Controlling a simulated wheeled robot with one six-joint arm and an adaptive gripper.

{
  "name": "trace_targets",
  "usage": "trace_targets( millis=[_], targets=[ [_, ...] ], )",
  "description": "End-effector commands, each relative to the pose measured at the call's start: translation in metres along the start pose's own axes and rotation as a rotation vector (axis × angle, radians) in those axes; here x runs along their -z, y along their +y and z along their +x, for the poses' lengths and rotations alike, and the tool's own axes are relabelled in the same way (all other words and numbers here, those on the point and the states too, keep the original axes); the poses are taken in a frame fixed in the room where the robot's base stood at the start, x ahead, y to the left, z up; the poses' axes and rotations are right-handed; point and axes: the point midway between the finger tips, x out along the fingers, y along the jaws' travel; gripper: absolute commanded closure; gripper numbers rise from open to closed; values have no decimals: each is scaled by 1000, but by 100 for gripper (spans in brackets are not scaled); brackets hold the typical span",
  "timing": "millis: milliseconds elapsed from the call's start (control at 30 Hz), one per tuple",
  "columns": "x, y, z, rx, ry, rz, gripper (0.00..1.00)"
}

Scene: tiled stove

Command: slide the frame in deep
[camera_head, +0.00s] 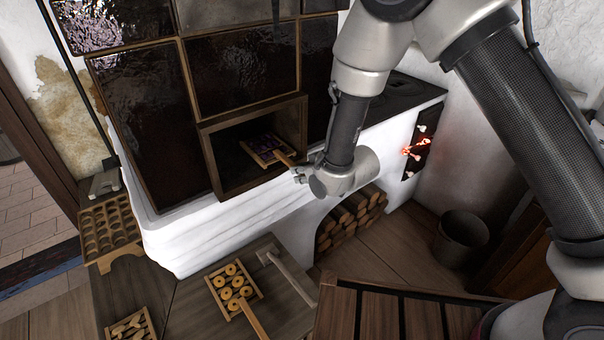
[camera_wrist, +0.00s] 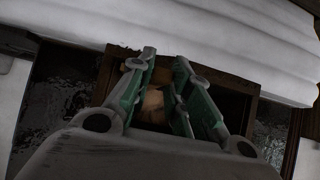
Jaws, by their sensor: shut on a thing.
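The frame (camera_head: 263,149) is a small wooden rack with dark purple pieces on it and a wooden handle (camera_head: 284,160). It lies partly inside the dark, wood-edged opening (camera_head: 232,160) in the tiled stove, its handle pointing out at the right. My gripper (camera_head: 300,172) is at the mouth of the opening, shut on the handle. In the wrist view the green-padded fingers (camera_wrist: 160,92) stand on both sides of the light wooden handle (camera_wrist: 153,105). The frame's far end and the depth of the opening are dark and hard to make out.
A second frame with ring-shaped pieces (camera_head: 234,286) lies on the wooden bench below, beside a T-shaped wooden tool (camera_head: 287,275). Another tray (camera_head: 131,327) is at the lower left. A holed wooden rack (camera_head: 108,232) stands left. The glowing firebox (camera_head: 416,148) is right.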

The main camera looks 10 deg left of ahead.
Motion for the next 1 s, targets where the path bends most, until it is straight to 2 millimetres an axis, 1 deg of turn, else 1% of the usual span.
trace_targets(
  millis=[1000],
  targets=[
    [41,0,54,0,1,0,100]
  ],
)
